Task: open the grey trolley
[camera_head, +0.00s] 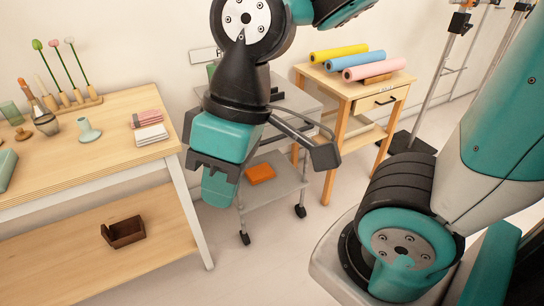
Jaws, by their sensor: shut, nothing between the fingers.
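The grey trolley (286,168) stands behind my gripper, in the gap between the wooden workbench and a small wooden table. Its lower shelf, legs and dark castors show. My wrist hides much of its upper part, so I cannot tell whether it is open. An orange item (260,173) lies on its lower shelf. My gripper (219,188) points down in front of the trolley's left side, with teal fingers shut and empty. I cannot tell whether it touches the trolley.
The workbench (60,184) at left holds flower props, vases and folded cloths (150,127). A brown box (123,232) sits on its lower shelf. The small table (340,88) at right carries coloured rolls (375,65). Metal stands (440,75) rise further right. Floor in front is clear.

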